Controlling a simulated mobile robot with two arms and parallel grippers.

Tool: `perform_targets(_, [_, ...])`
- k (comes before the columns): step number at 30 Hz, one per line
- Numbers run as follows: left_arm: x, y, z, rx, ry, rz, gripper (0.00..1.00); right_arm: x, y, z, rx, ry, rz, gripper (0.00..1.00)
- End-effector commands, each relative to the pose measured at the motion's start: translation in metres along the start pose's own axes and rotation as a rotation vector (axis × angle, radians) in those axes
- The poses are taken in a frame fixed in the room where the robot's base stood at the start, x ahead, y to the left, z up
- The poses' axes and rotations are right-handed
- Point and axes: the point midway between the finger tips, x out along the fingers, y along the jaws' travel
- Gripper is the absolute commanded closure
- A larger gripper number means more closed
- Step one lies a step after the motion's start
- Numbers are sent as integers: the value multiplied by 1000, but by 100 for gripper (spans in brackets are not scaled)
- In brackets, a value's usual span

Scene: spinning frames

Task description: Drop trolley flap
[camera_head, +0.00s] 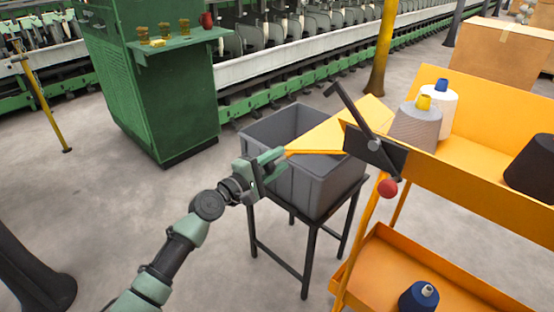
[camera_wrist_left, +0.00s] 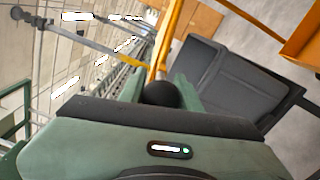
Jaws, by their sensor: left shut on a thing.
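The yellow trolley (camera_head: 475,200) stands at the right. Its yellow flap (camera_head: 325,138) sticks out to the left over the grey bin (camera_head: 320,190). In the left wrist view the flap shows as a narrow yellow edge (camera_wrist_left: 166,42). My left gripper (camera_head: 275,163) is at the flap's outer left corner. In the left wrist view its fingers are shut on a round black knob (camera_wrist_left: 160,93) at the flap's edge. A dark lever (camera_head: 355,115) with a red ball (camera_head: 387,188) crosses a dark plate (camera_head: 375,150) at the trolley's end. My right gripper is out of view.
The grey bin stands on a dark stand (camera_head: 300,240) under the flap. Yarn cones, one grey (camera_head: 415,130), stand on the trolley's top; a navy cone (camera_head: 418,297) is on its lower shelf. A green cabinet (camera_head: 150,95) is behind left. Floor at left is mostly clear.

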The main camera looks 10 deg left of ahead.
Motion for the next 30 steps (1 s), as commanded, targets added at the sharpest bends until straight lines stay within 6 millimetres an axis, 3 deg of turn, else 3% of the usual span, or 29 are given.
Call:
perform_targets(12, [0,-4,0,-5,0,-6,100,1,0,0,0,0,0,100])
perform_targets(13, [0,-4,0,-5,0,-6,61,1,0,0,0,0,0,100])
perform_targets(14, [0,-4,0,-5,0,-6,58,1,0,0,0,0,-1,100])
perform_targets(23, [-1,-2,0,-5,0,-3,58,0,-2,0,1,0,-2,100])
perform_targets(30, [-31,-3,0,-4,0,-5,58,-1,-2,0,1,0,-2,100])
